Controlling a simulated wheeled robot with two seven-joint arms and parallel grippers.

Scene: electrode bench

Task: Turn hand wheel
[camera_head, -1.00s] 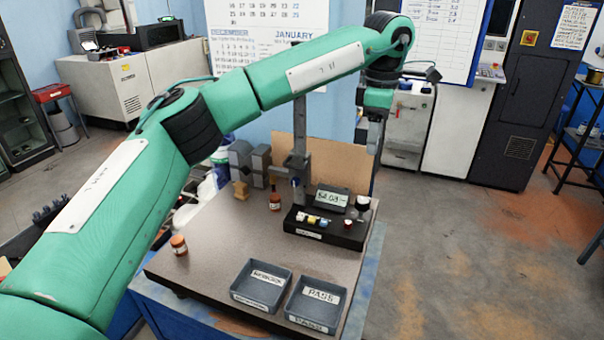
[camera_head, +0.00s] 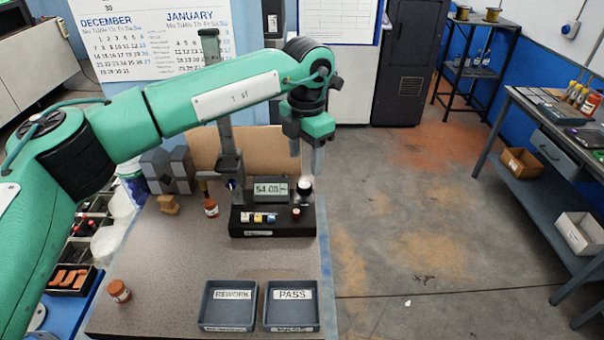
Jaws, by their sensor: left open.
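No part is clearly recognisable as a hand wheel. A grey column stand (camera_head: 229,135) rises at the back of the bench, with a small dark-blue knob (camera_head: 231,184) low on it. A round dark part with a pale top (camera_head: 305,185) stands at the right end of the black base (camera_head: 272,222); I cannot tell which of the two is the wheel. My left gripper (camera_head: 306,158) points down above the pale-topped part, open and empty, apparently apart from it. My right gripper is out of view.
A display reading about 54.0 (camera_head: 271,189) stands behind several small coloured pieces on the base. REWORK (camera_head: 229,325) and PASS (camera_head: 291,326) trays lie in front. The bench middle is clear.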

